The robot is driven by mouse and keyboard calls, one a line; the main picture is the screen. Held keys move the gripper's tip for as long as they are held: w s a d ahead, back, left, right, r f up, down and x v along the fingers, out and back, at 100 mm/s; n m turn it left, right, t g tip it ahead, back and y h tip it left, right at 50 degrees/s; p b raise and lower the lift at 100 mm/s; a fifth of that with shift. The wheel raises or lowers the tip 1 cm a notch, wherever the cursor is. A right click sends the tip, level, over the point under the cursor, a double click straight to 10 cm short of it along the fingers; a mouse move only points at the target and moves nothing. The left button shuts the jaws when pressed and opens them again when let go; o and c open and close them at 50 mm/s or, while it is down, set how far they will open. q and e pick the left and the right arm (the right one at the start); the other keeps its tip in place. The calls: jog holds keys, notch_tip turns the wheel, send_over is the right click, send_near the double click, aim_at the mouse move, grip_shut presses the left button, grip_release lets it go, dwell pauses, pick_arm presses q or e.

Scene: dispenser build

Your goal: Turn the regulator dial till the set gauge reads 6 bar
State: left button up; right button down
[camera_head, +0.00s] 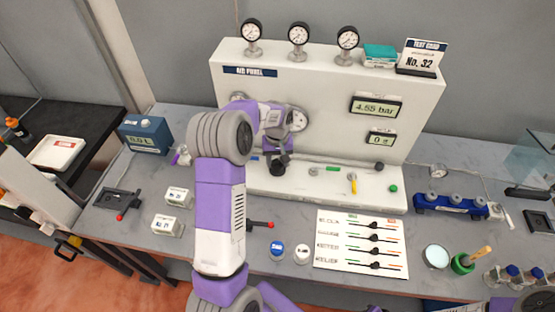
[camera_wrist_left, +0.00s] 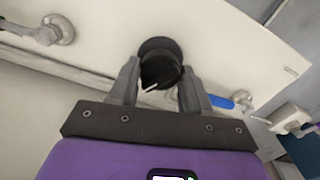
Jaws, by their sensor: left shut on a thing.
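The black regulator dial (camera_wrist_left: 158,70) shows in the left wrist view, on the pale panel, with a white pointer mark toward the lower left. My left gripper (camera_wrist_left: 161,80) is shut on it, one finger on each side. In the head view my left gripper (camera_head: 279,163) is low at the panel front and hides most of the dial. A digital display (camera_head: 376,106) on the panel reads 4.55 bar; its small label is too blurred to read. My right gripper is not in view.
Round gauges (camera_head: 299,36) stand along the panel top. A smaller display (camera_head: 382,138) sits below the large one. In the left wrist view a blue handle (camera_wrist_left: 219,102) is close to the right finger. A card with several sliders (camera_head: 360,243) lies in front.

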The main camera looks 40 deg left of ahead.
aim_at(277, 161)
pick_arm(q)
jog(key=m, duration=0.6)
jog(key=shift+m+p, duration=0.3)
jog(key=shift+m, duration=0.1)
dwell(0.4)
jog(key=o, duration=1.1)
jog(key=shift+c, duration=0.2)
jog(key=shift+r, duration=0.15)
notch_tip(277, 161, up, 7)
jog(key=shift+r, duration=0.2)
jog(key=shift+r+p, duration=0.1)
jog(key=shift+p, duration=0.25)
